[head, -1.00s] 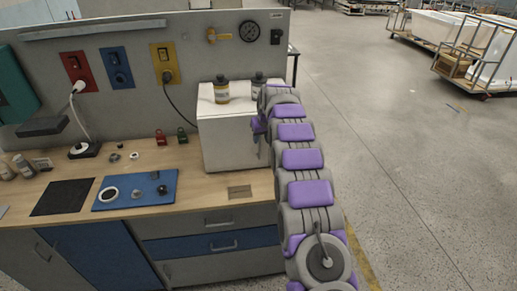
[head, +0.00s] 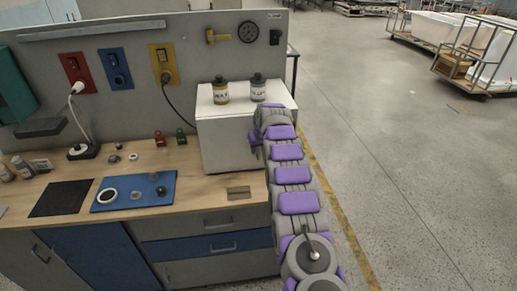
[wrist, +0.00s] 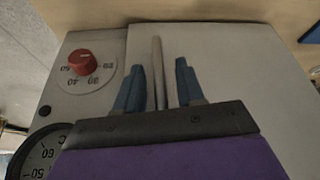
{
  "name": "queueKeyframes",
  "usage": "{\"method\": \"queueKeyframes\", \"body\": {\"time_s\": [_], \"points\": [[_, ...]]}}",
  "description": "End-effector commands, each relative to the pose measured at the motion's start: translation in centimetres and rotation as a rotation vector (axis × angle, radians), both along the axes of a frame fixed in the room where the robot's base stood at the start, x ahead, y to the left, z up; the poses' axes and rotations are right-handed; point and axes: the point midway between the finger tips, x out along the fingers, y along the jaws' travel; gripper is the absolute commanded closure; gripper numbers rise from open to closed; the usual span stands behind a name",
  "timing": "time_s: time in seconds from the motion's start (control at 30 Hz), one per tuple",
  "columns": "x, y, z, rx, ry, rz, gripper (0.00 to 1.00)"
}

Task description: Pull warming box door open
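The white warming box (head: 222,146) stands on the right end of the wooden bench, two bottles on its top. My arm crosses in front of its right side in the head view and hides much of its front. In the wrist view the pale door (wrist: 235,70) fills the right side and looks closed. A slim grey bar handle (wrist: 158,72) stands out from it. My gripper (wrist: 159,84) is open, one blue-grey finger on each side of the handle. A gap shows between the handle and each finger.
A red knob (wrist: 82,61) and a round gauge (wrist: 38,152) sit left of the door in the wrist view. A blue mat (head: 134,191) with small parts lies left on the bench. Open concrete floor (head: 400,160) lies to the right.

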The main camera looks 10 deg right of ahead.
Motion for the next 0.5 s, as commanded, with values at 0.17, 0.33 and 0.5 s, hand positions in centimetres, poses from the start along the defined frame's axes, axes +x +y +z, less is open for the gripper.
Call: {"method": "queueKeyframes", "body": {"time_s": [0.17, 0.33, 0.5], "points": [[0.01, 0.02, -0.01, 0.000, 0.000, 0.000, 0.72], [0.01, 0.02, -0.01, 0.000, 0.000, 0.000, 0.88], [0.01, 0.02, -0.01, 0.000, 0.000, 0.000, 1.00]]}}
